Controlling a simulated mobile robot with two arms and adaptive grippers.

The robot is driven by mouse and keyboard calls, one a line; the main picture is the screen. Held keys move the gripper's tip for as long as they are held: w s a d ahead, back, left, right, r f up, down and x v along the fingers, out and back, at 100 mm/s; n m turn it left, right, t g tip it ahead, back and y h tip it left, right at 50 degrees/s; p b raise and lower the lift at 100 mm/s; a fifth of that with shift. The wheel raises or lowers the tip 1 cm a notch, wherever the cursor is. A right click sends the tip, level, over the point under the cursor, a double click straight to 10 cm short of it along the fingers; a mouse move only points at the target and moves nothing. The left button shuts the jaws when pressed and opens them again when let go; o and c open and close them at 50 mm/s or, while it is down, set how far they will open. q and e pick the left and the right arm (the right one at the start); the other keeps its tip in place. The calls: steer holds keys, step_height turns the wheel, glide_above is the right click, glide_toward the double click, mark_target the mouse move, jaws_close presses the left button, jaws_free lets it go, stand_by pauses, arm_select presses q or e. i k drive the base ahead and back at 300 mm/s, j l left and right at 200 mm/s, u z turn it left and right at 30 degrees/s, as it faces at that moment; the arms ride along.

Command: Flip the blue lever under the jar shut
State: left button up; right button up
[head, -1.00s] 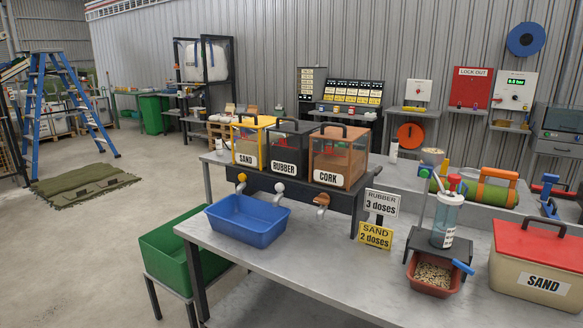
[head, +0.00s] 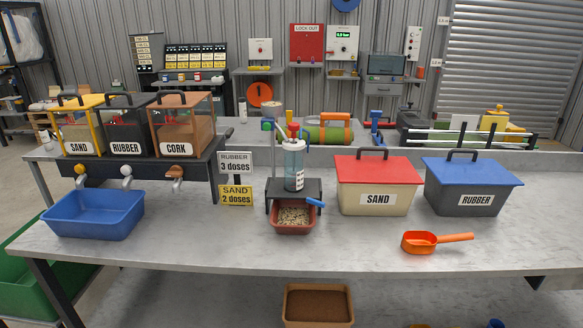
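A clear jar (head: 294,165) with a red top stands upright on a small dark stand (head: 312,187) in the middle of the table. The blue lever (head: 316,203) sticks out to the right at the front of the stand, below the jar. A reddish-brown tray (head: 294,220) holding pale granules sits under the stand, close below the lever. Whether the lever is open or shut is hard to tell at this size. Neither of my grippers shows in the head view.
Right of the stand are a red-lidded SAND box (head: 377,198), a blue-lidded RUBBER box (head: 473,196) and an orange scoop (head: 420,242). A blue tub (head: 95,222) and the dispensers (head: 125,145) stand left. The table front (head: 230,255) is clear.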

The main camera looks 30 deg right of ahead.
mark_target(318, 203)
steer(key=i+l+z, duration=0.2)
steer(key=l, duration=0.25)
steer(key=i+l+z, duration=0.15)
steer(key=l, duration=0.3)
steer(key=i+l+z, duration=0.2)
steer(key=l+u, duration=0.3)
steer(key=k+l+u, duration=0.15)
steer(key=l+u, duration=0.15)
steer(key=l, duration=0.15)
